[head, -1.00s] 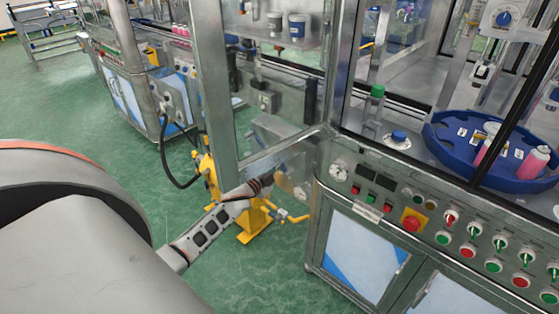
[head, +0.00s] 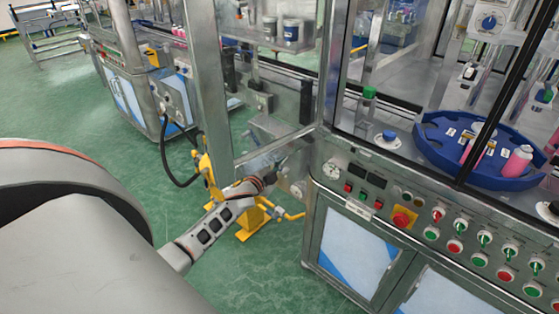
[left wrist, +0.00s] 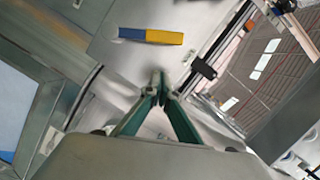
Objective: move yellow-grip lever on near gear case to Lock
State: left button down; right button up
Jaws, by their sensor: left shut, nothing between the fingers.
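My left gripper (left wrist: 158,92) has green-sided fingers that meet at the tips, shut and empty, in front of a grey metal face. Beyond the tips in the left wrist view is a bar (left wrist: 150,36), blue on its left and yellow on its right. I cannot tell whether it is the yellow-grip lever or a marking. In the head view my left gripper (head: 278,168) is by the machine's front left corner post, its fingertips small and partly unclear. The gear case and its Lock mark cannot be made out with certainty. My right gripper is not in view.
A yellow stand (head: 252,222) and yellow crank handle (head: 292,215) are low behind my left forearm. A control panel with a red emergency button (head: 402,219) is to the right. A dark fitting (left wrist: 205,70) is right of the fingertips. Green floor (head: 110,140) is open at left.

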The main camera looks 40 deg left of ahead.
pick_arm(q)
jog(key=s+d+r, duration=0.1)
jog(key=s, duration=0.8)
jog(key=shift+s+d, duration=0.15)
jog(key=shift+s, duration=0.25)
